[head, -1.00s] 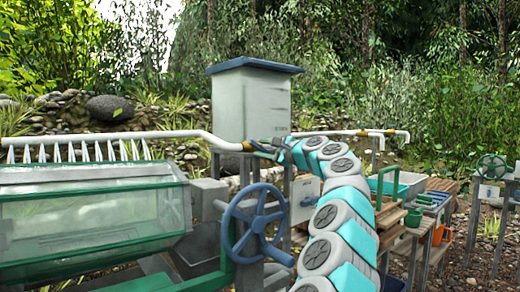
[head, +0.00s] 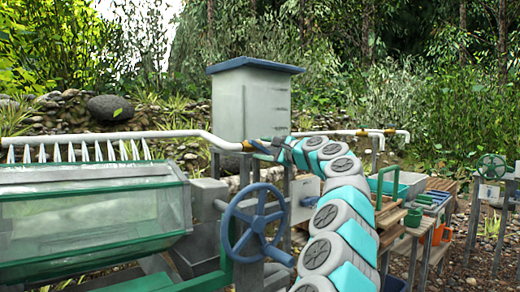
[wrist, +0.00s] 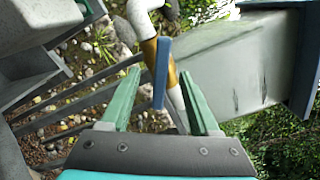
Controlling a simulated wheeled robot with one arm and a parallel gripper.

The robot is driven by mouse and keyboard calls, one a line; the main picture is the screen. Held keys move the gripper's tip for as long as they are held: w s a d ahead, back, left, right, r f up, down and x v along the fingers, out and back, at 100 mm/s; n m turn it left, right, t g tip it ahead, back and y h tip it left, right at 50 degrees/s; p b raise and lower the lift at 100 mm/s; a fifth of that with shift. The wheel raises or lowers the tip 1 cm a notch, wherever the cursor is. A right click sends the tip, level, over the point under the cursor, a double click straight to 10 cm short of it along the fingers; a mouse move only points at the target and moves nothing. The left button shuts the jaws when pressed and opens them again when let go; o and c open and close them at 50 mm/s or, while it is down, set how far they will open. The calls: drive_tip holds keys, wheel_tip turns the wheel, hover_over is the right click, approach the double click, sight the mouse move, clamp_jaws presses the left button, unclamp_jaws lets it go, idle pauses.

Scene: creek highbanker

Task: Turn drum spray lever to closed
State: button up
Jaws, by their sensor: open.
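The drum spray lever is a flat blue handle (wrist: 161,75) on a brass valve (wrist: 150,50) in the white spray pipe. In the wrist view the handle stands between the two green fingers of my gripper (wrist: 159,73). The fingers are open, with a visible gap on each side of the handle. In the head view the brass fitting (head: 247,146) shows at the right end of the white pipe (head: 100,136), above the drum (head: 90,215). My gripper (head: 262,148) is beside it there, too small to make out its fingers.
A blue handwheel (head: 254,224) stands below the valve, close to my arm. A grey tank with a blue lid (head: 252,70) rises behind the pipe. Benches with trays (head: 410,182) and another green wheel (head: 491,167) are at right.

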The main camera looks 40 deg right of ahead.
drive_tip(key=s+b, duration=0.2)
drive_tip(key=s, duration=0.7)
drive_tip(key=shift+d, duration=0.35)
idle(0.4)
